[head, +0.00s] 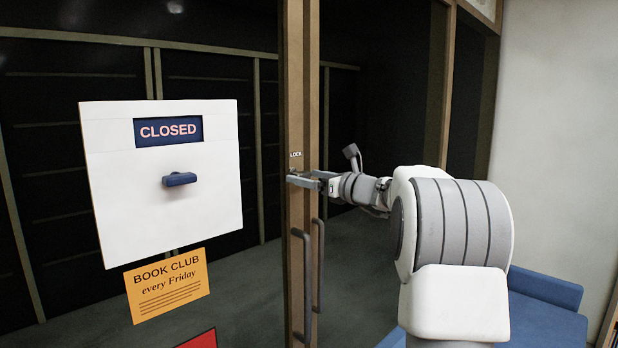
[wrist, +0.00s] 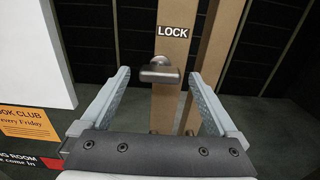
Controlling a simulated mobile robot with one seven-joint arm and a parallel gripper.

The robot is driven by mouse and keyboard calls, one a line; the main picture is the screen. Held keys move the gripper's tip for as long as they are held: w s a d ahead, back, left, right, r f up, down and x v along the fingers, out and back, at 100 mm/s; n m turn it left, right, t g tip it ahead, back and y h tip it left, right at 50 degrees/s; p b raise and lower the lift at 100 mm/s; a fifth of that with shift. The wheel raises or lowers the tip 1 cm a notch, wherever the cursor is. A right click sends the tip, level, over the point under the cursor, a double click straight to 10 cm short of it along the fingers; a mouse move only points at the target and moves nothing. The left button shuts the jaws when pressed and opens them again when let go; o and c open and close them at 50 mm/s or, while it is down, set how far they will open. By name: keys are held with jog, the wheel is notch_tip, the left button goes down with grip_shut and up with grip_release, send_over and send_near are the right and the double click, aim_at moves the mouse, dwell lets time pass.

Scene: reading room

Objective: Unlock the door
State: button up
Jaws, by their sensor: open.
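The door (head: 302,90) has a wooden frame edge with a small "LOCK" label on it. In the wrist view the label (wrist: 173,32) sits above a grey metal lock knob (wrist: 160,75), whose wide part lies horizontal. My gripper (wrist: 163,85) is open, with one finger on each side of the knob. The fingers appear apart from the knob.
A white panel (head: 110,180) with a "CLOSED" sign (head: 168,131) and a blue slider knob (head: 180,179) hangs left of the door edge. An orange book club notice (head: 167,286) is below it. Blue furniture (head: 545,290) stands at the lower right.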

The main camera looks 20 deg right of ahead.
jog(key=c, duration=1.4)
jog(key=shift+f+b, duration=0.1)
jog(key=shift+b, duration=0.25)
jog(key=shift+n+b, duration=7.7)
jog(key=shift+n, duration=1.2)
